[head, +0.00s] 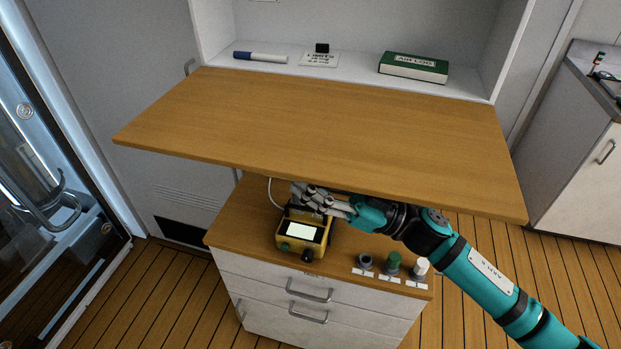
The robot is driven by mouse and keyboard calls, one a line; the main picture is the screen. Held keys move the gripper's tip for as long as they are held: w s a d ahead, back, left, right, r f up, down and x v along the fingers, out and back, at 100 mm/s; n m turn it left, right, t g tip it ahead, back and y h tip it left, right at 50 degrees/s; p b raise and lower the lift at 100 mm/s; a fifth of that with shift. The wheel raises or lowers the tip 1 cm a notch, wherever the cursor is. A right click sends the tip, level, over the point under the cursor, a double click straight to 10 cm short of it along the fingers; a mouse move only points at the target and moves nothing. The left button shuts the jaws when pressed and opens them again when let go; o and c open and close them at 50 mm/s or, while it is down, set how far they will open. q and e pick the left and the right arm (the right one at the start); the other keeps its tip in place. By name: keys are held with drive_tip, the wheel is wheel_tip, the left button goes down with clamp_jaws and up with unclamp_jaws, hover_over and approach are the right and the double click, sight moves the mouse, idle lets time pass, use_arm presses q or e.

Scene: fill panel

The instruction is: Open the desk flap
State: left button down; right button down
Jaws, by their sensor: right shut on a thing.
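The desk flap (320,125) is a wide wooden board, standing out nearly level in front of a white cabinet. My right gripper (308,195) is at the flap's front edge, near its middle, with its arm coming in from the lower right. It is shut on the desk flap at the front edge; the exact place of contact is partly hidden by the fingers and the board. My left gripper is not in view.
A yellow device (301,250) with a screen stands below the gripper on a drawer unit (265,273). Several knobs (393,263) line its front right.

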sight(310, 157)
drive_tip(key=shift+m+t, duration=0.4)
drive_tip(key=shift+m, duration=0.4)
drive_tip(key=shift+s+a+r+p, duration=0.1)
drive_tip(key=shift+s+r+p, duration=0.05)
drive_tip(key=shift+r+p, duration=1.15)
drive_tip(key=shift+s+r+p, duration=0.1)
drive_tip(key=shift+r+p, duration=0.95)
drive_tip(key=shift+p, duration=0.4)
drive_tip(key=c, duration=1.4)
unclamp_jaws()
drive_tip(key=shift+w+f, duration=0.1)
drive_tip(key=v, duration=1.2)
